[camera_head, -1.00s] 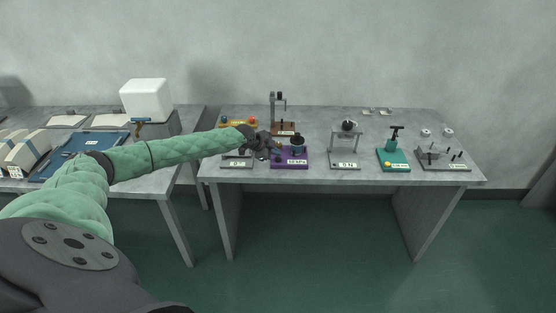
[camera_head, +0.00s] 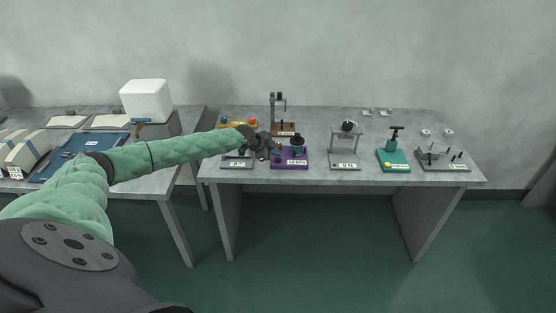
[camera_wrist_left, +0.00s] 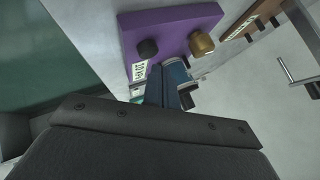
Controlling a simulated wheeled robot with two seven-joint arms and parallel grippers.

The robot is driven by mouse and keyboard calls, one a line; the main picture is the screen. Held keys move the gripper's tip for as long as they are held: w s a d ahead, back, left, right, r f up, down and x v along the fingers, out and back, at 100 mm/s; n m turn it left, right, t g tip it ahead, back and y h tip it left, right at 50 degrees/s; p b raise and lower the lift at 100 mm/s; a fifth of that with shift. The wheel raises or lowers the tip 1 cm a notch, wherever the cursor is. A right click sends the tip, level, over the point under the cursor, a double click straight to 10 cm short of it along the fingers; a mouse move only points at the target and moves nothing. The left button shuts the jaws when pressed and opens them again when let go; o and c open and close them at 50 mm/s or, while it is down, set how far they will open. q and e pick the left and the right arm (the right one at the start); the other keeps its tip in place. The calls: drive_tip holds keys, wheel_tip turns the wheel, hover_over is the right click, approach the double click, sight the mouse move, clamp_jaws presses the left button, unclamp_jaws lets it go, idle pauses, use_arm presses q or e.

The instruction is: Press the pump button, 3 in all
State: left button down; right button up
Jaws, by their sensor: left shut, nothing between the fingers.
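The purple pump unit (camera_head: 290,164) sits near the front edge of the right table. In the left wrist view its purple base (camera_wrist_left: 165,22) carries a black knob (camera_wrist_left: 147,49), a brass knob (camera_wrist_left: 201,43) and a blue cylinder (camera_wrist_left: 178,72). Which part is the pump button is not clear. My left gripper (camera_head: 275,152) is shut and empty, close beside the unit's left side in the head view. In the left wrist view its fingertips (camera_wrist_left: 163,90) overlap the blue cylinder; I cannot tell whether they touch it. My right gripper is not in view.
An orange-topped unit (camera_head: 239,123) and a brown-based stand (camera_head: 282,130) are behind my gripper. A grey stand (camera_head: 345,163), a teal unit (camera_head: 393,164) and a grey fixture (camera_head: 443,164) stand to the right.

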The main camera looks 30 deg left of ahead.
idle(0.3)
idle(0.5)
use_arm(q)
drive_tip(key=shift+f, duration=0.1)
drive_tip(key=shift+f+b, duration=0.3)
drive_tip(key=shift+b, duration=0.15)
drive_tip(key=shift+f+b, duration=0.45)
drive_tip(key=shift+f, duration=0.1)
idle(0.7)
drive_tip(key=shift+r, duration=0.15)
drive_tip(key=shift+r+p, duration=0.3)
drive_tip(key=shift+r, duration=0.5)
drive_tip(key=shift+r, duration=0.1)
